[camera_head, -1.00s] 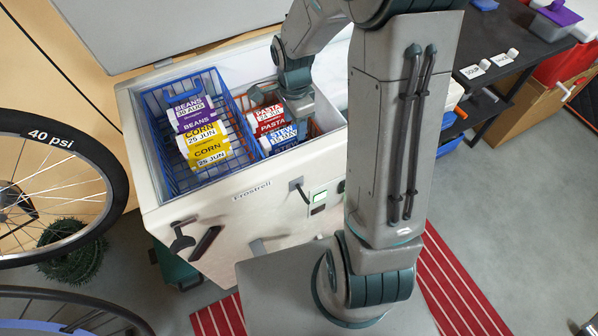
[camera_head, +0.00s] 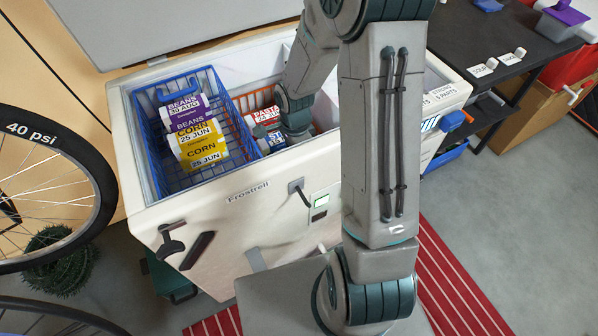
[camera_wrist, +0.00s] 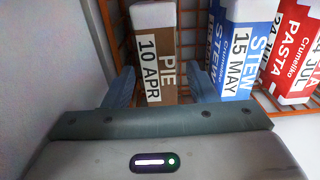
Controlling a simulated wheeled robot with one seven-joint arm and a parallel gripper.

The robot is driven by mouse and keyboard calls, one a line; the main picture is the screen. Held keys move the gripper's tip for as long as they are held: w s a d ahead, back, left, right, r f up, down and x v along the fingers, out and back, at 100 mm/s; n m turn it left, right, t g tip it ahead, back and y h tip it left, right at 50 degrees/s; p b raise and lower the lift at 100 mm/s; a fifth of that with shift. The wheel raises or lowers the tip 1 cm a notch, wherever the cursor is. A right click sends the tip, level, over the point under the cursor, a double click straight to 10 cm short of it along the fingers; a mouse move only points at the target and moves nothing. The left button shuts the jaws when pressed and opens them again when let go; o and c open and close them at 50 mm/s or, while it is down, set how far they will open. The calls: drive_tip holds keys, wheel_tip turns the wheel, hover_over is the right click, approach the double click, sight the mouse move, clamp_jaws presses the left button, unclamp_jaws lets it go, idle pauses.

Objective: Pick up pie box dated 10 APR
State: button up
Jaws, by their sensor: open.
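The pie box (camera_wrist: 155,45), brown and white with a "PIE 10 APR" label, stands in an orange wire basket (camera_wrist: 104,18) in the wrist view. A blue stew box (camera_wrist: 243,50) dated 15 MAY stands close to the right finger. In the head view my gripper (camera_head: 296,132) is low inside the chest freezer's right part; its fingers and the pie box are hidden there.
A red pasta box (camera_wrist: 292,55) stands right of the stew box. A blue basket (camera_head: 160,165) with beans and corn packs fills the left of the open freezer (camera_head: 250,213). The freezer's pale wall (camera_wrist: 45,60) is left of the gripper.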

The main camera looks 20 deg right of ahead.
drive_tip(key=f, duration=0.2)
drive_tip(key=d+f+b, duration=0.1)
drive_tip(key=f, duration=0.2)
drive_tip(key=shift+f, duration=0.15)
drive_tip(key=c, duration=1.1)
drive_tip(key=shift+r, duration=0.2)
